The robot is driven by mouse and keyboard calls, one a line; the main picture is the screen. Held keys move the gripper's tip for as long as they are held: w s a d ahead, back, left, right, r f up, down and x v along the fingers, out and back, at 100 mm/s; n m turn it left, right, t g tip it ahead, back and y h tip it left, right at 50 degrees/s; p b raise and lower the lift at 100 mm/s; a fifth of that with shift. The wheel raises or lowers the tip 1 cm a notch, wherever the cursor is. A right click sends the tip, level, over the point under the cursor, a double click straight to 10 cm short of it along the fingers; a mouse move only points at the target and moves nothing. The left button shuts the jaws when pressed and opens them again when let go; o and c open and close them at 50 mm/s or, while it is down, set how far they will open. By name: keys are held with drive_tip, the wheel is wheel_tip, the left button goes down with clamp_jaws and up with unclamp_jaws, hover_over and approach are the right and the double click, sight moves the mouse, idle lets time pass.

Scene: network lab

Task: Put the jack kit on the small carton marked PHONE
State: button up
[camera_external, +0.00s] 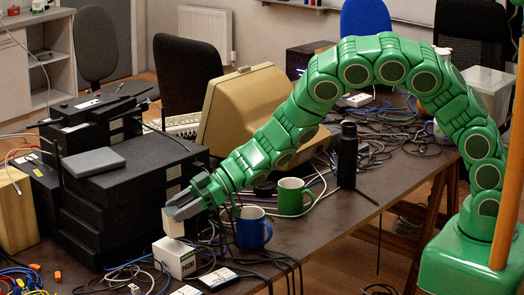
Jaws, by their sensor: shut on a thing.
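My gripper (182,208) is shut on a small off-white block, which I take to be the jack kit (173,224). The gripper reaches down from the right and hides the kit's upper part. The small white carton marked PHONE (174,262) stands on the dark table directly below. The kit's lower edge shows at the carton's top; I cannot tell whether they touch or a small gap is left.
A blue mug (253,230) and a green mug (292,197) stand right of the carton. A stack of black equipment (125,200) rises behind it on the left. A black bottle (347,157), a beige monitor (250,112) and loose cables crowd the table.

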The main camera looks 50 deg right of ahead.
drive_tip(key=shift+w+a+f, duration=0.2)
drive_tip(key=shift+w+f, duration=0.05)
drive_tip(key=shift+f, duration=1.55)
drive_tip(key=o, duration=1.1)
drive_tip(key=shift+f, duration=0.15)
drive_tip(key=shift+r, duration=0.2)
drive_tip(key=shift+s+d+r, duration=0.2)
drive_tip(key=shift+d+r, duration=0.05)
drive_tip(key=shift+d, duration=0.2)
drive_tip(key=v, duration=1.1)
drive_tip(key=shift+f, duration=0.1)
